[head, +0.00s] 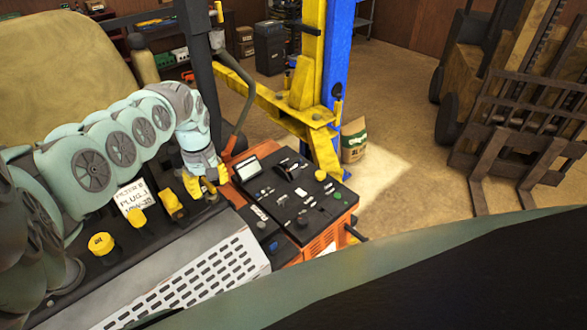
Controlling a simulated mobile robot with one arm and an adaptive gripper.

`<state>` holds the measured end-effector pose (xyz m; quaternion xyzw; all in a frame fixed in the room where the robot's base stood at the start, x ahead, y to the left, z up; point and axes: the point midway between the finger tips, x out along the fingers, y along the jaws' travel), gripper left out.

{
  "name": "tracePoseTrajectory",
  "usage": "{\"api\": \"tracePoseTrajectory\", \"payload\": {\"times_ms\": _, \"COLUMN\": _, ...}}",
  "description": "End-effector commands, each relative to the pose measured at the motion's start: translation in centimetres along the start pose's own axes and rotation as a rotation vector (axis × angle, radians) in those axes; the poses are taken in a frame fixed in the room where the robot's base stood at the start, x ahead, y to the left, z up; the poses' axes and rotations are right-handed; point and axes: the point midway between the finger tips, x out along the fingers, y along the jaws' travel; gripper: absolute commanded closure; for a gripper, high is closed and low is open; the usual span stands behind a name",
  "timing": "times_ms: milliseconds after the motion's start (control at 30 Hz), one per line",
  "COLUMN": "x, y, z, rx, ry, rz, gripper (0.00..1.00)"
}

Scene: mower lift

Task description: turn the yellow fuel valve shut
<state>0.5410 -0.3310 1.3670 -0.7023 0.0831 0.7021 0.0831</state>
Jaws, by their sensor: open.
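My arm reaches in from the left over the mower's dark console. My gripper (208,184) is open and points down at the console's upper edge, with yellow finger parts on either side. A small piece lies between or just behind the fingers; I cannot tell whether they touch it. Just left of the gripper is a yellow handle-like part (172,205) on the console, which may be the fuel valve. Its turn position is too small to read. Two round yellow caps (102,243) (138,217) sit further left.
A paper label (135,199) stands beside the caps. The control panel (296,192) with knobs and a small screen is right of the gripper. A slotted metal plate (205,272) lies in front. A yellow and blue lift post (335,70) stands behind; a forklift (520,110) is at right.

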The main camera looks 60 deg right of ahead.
Motion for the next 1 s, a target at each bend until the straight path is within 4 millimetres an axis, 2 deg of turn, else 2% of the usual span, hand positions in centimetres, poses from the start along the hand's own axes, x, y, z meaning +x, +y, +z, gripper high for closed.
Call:
{"api": "tracePoseTrajectory", "payload": {"times_ms": 233, "x": 1.3, "y": 0.1, "z": 0.2, "rx": 0.004, "ry": -0.001, "rz": -0.002, "gripper": 0.58}}
{"api": "tracePoseTrajectory", "payload": {"times_ms": 600, "x": 1.6, "y": 0.1, "z": 0.1, "rx": 0.004, "ry": 0.000, "rz": 0.000, "gripper": 0.58}}
{"api": "tracePoseTrajectory", "payload": {"times_ms": 633, "x": 1.6, "y": 0.1, "z": 0.1, "rx": 0.004, "ry": 0.000, "rz": 0.000, "gripper": 0.52}}
{"api": "tracePoseTrajectory", "payload": {"times_ms": 1000, "x": 1.6, "y": 0.1, "z": 0.1, "rx": 0.002, "ry": 0.000, "rz": -0.001, "gripper": 0.90}}
